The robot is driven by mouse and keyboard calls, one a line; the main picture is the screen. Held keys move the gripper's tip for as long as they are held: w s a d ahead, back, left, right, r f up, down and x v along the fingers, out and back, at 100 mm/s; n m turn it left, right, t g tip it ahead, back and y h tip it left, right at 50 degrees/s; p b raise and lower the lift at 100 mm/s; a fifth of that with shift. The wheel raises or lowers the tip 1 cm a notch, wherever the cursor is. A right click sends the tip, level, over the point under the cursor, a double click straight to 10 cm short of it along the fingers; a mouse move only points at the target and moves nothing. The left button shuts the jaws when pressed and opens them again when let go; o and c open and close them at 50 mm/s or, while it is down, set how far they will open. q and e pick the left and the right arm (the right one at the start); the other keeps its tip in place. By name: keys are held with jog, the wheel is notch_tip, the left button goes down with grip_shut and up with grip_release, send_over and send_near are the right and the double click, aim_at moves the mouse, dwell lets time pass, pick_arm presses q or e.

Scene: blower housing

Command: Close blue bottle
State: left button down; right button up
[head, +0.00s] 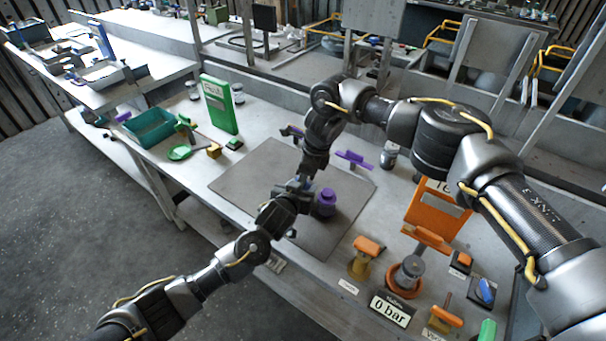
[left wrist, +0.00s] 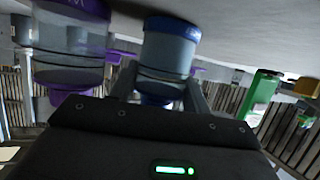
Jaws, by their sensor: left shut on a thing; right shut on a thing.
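In the left wrist view, whose picture is upside down, the blue bottle (left wrist: 168,52) stands between the fingers of my left gripper (left wrist: 160,85), which is shut on it. A blue part shows at its top end. In the head view my left gripper (head: 296,192) is over the grey mat, and the bottle is mostly hidden by the grippers. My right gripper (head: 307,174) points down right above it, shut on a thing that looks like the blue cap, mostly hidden.
A purple bottle (head: 326,204) stands close beside the grippers on the grey mat (head: 245,184); it also shows in the left wrist view (left wrist: 70,50). A purple tool (head: 353,160) lies behind. Orange fixtures (head: 437,210) stand at right, a green bin (head: 150,127) at left. The mat's front left is clear.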

jog(key=m+t, duration=0.1)
jog(key=m, duration=0.2)
jog(key=shift+s, duration=0.1)
jog(key=o, duration=0.9)
jog(key=shift+o, duration=0.2)
jog(key=shift+a, duration=0.15)
jog(key=shift+s, duration=0.15)
jog(key=shift+a+r, duration=0.1)
